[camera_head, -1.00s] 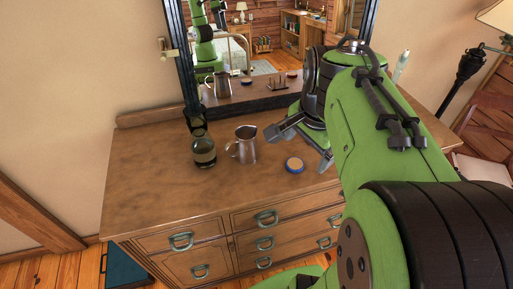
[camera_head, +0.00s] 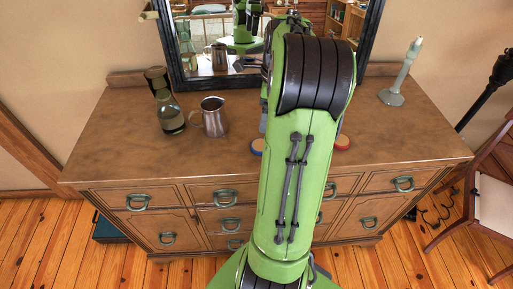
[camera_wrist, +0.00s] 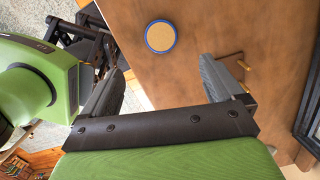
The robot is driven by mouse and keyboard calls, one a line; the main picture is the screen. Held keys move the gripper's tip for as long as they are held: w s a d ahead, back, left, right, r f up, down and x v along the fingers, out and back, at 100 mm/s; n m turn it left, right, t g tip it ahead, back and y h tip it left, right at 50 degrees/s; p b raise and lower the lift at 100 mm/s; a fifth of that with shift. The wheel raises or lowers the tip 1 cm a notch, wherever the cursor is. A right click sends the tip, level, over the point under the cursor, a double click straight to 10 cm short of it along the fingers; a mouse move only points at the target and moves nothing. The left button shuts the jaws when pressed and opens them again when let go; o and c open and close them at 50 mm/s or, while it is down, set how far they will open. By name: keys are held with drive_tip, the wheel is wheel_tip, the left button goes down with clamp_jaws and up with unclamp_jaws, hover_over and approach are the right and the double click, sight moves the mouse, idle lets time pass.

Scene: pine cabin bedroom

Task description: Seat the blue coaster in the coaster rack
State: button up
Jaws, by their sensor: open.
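The blue coaster, a round disc with a blue rim and a cork-coloured face, lies flat on the dresser top in the wrist view (camera_wrist: 160,36). In the head view only its left part shows beside my arm (camera_head: 256,147). My gripper (camera_wrist: 163,72) is open and empty, its two fingers wide apart, with the coaster beyond the gap between them. The coaster rack (camera_wrist: 230,62), brown wood with brass-coloured pegs, shows partly behind the right finger in the wrist view. My arm hides the rack and most of my gripper in the head view.
A red-rimmed coaster (camera_head: 342,142) lies right of my arm. A pale candlestick (camera_head: 395,85) stands at the right. A mirror (camera_head: 184,84) backs the dresser top (camera_head: 120,140).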

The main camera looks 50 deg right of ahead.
drive_tip(key=b, duration=0.2)
hover_over(261, 145)
drive_tip(key=f, duration=0.6)
drive_tip(key=shift+s+d+f, duration=0.3)
drive_tip(key=shift+s+f, duration=0.05)
drive_tip(key=f, duration=0.4)
drive_tip(key=f+b, duration=0.1)
drive_tip(key=f, duration=0.1)
drive_tip(key=shift+w+a, duration=0.2)
drive_tip(key=shift+w, duration=0.2)
drive_tip(key=shift+r, duration=0.1)
drive_tip(key=shift+c, duration=0.2)
